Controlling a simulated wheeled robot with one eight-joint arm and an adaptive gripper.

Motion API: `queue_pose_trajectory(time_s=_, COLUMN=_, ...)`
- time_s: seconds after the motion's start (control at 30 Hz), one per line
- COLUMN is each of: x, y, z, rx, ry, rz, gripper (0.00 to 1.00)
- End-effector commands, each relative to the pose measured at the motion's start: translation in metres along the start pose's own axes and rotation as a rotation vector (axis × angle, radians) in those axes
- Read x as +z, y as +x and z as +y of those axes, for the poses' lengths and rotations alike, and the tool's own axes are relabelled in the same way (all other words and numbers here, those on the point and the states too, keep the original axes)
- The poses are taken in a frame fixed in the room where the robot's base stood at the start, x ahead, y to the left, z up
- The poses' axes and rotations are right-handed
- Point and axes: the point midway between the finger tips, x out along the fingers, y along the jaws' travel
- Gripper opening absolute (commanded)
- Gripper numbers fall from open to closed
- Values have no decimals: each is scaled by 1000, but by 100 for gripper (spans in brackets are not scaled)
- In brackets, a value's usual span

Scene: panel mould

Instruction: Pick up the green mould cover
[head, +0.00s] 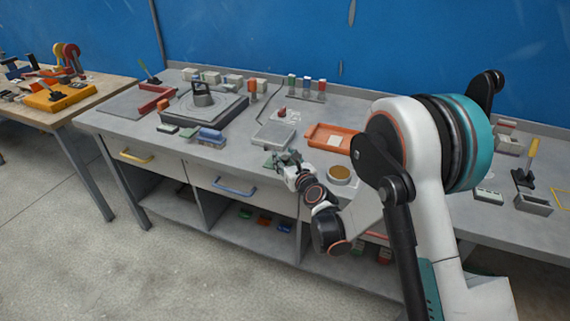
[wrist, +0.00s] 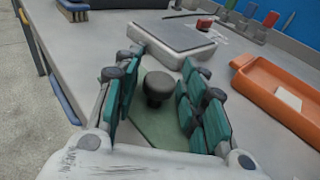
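The green mould cover (wrist: 150,122) lies flat on the grey bench under my gripper, with a dark round knob (wrist: 159,86) standing up from it. In the wrist view my gripper (wrist: 162,78) is open, its teal-padded fingers on either side of the knob. Gaps show between the knob and both finger rows. The fingers and palm hide parts of the cover's edges. In the head view my gripper (head: 286,158) is low over the front part of the bench, and a bit of the green cover (head: 268,162) shows at its left.
A grey flat box (wrist: 178,38) stands just beyond my gripper, with a red knob (wrist: 205,22) behind it. An orange tray (wrist: 283,98) is to the right. A round tan-topped container (head: 340,173) stands right of my gripper. Bare bench lies left of the cover.

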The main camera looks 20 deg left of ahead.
Motion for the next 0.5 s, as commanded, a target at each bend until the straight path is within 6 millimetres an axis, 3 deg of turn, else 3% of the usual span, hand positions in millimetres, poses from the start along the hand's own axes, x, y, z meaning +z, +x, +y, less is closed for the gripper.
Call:
queue_pose_trajectory(time_s=0.03, x=0, y=0, z=0, rx=0, ry=0, rz=0, gripper=19)
queue_pose_trajectory(time_s=0.1, x=0, y=0, z=0, rx=0, ry=0, rz=0, gripper=3)
queue_pose_trajectory(time_s=0.13, x=0, y=0, z=0, rx=0, ry=0, rz=0, gripper=0)
queue_pose_trajectory(time_s=0.5, x=2, y=0, z=0, rx=0, ry=0, rz=0, gripper=0)
